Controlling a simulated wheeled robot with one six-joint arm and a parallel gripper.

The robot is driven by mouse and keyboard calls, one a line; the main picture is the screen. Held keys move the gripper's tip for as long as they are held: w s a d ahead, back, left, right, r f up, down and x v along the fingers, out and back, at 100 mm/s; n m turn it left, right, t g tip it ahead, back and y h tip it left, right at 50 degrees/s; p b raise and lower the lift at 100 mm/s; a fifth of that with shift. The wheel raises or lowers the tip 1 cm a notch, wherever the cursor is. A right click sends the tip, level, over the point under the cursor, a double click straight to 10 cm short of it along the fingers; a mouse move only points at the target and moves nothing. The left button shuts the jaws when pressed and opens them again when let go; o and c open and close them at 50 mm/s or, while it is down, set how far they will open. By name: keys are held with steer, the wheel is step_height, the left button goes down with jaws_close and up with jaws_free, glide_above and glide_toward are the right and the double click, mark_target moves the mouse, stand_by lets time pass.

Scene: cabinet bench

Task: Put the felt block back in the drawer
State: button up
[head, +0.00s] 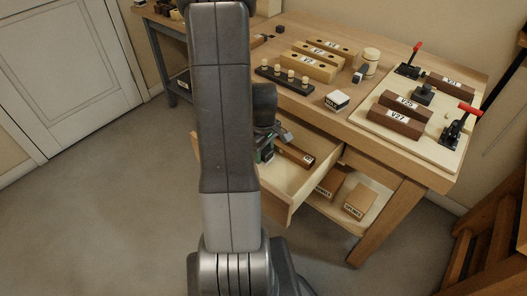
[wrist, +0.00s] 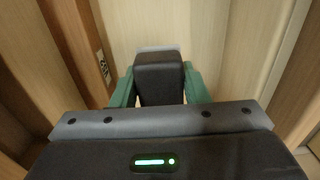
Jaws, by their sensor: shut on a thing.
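The open drawer (head: 291,201) is pulled out from the bench front. My gripper (head: 268,150) is at the drawer, partly hidden behind my arm in the head view. In the wrist view, the green fingers of my gripper (wrist: 160,88) are shut on the dark felt block (wrist: 160,72), which has a lighter grey edge at its far end. Light wood of the drawer (wrist: 205,35) shows beyond the block. I cannot tell whether the block touches the drawer floor.
A brown labelled bar (head: 297,155) lies in the drawer, right of my gripper; it is at the left in the wrist view (wrist: 80,45). Labelled boxes (head: 359,201) sit on the shelf below. The bench top holds several blocks, a white-topped block (head: 337,100) and red-handled clamps (head: 460,128).

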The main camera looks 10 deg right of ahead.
steer(key=shift+f+b, duration=1.7)
steer(key=shift+f, duration=0.25)
stand_by(1.8)
steer(key=o, duration=1.3)
steer(key=shift+c, duration=0.2)
steer(key=shift+r, duration=0.1)
steer(key=shift+r+p, duration=2.75)
steer(key=shift+r, duration=0.75)
steer(key=shift+f, duration=0.2)
